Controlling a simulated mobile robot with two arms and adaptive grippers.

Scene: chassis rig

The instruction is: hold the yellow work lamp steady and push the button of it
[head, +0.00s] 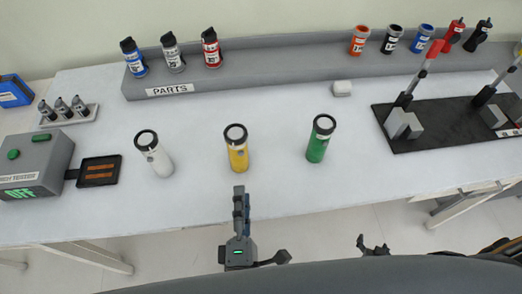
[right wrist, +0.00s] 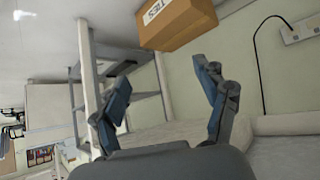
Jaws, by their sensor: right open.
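The yellow work lamp (head: 237,156) stands upright on the white bench, between a white lamp (head: 155,157) and a green lamp (head: 317,142). Its dark-rimmed top faces up, and a small grey detail, perhaps the button, shows on its side. My left gripper (head: 240,192) is in front of the yellow lamp, apart from it, with its fingers pointing toward it. The fingers overlap edge-on, so their opening is unclear. My right gripper (head: 373,243) is low in front of the bench, far from the lamp. In the right wrist view it is open and empty (right wrist: 163,74).
A grey tester box (head: 35,162) with green buttons and a black tray (head: 99,171) are at left. A grey PARTS shelf (head: 285,72) with bottles runs along the back. A dark fixture board (head: 440,135) is at right. The bench between the lamps is clear.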

